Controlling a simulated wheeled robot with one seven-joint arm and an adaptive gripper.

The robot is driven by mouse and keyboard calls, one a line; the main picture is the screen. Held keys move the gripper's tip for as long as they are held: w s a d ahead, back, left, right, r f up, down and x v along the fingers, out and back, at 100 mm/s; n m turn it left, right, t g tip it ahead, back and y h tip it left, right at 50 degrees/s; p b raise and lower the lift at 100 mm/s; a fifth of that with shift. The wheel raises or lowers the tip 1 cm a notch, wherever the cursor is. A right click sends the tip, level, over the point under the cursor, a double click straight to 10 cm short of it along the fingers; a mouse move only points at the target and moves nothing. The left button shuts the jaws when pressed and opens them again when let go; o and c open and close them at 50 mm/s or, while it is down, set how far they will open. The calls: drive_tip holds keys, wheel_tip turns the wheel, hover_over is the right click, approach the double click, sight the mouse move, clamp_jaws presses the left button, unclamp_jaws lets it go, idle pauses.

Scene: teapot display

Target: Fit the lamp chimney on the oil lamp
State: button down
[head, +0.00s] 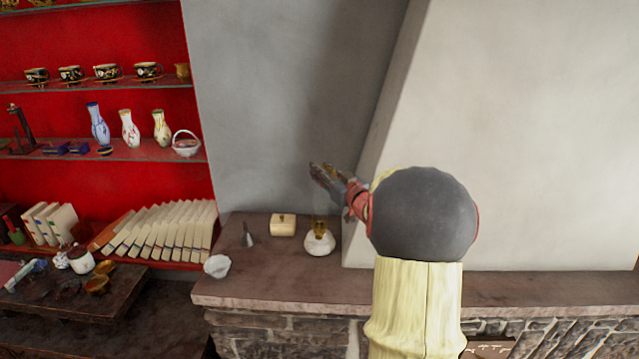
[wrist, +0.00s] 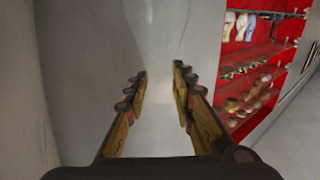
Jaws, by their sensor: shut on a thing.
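The oil lamp (head: 319,243) has a round white base and a brass-coloured burner, and stands on the stone ledge. My gripper (head: 322,172) is above the lamp, reaching in from the right. In the wrist view my gripper (wrist: 159,80) has its two fingers apart, one on each side of the clear glass lamp chimney (wrist: 158,100), and is shut on it. The glass is nearly invisible against the grey wall. In the head view it is too faint to tell whether its lower end touches the burner.
On the ledge (head: 270,286), left of the lamp, are a cream box (head: 283,225), a grey funnel-like thing (head: 247,236) and a white bowl (head: 217,265). A pale sloping chimney breast (head: 530,120) rises close on the right. Red shelves (head: 105,150) with vases, cups and books stand left.

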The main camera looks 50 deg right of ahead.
sight(320, 186)
drive_tip(key=shift+w+d+f, duration=0.25)
drive_tip(key=shift+w+f, duration=0.2)
drive_tip(key=shift+f, duration=0.15)
drive_tip(key=shift+w+d+f, duration=0.2)
drive_tip(key=shift+w+f, duration=0.25)
drive_tip(key=shift+f, duration=0.1)
wheel_tip(320, 186, down, 3)
drive_tip(key=shift+w+d+f, duration=0.1)
drive_tip(key=shift+f, duration=0.5)
drive_tip(key=shift+f+b, duration=0.15)
drive_tip(key=shift+b, duration=0.25)
drive_tip(key=c, duration=1.6)
unclamp_jaws()
drive_tip(key=shift+o, duration=0.5)
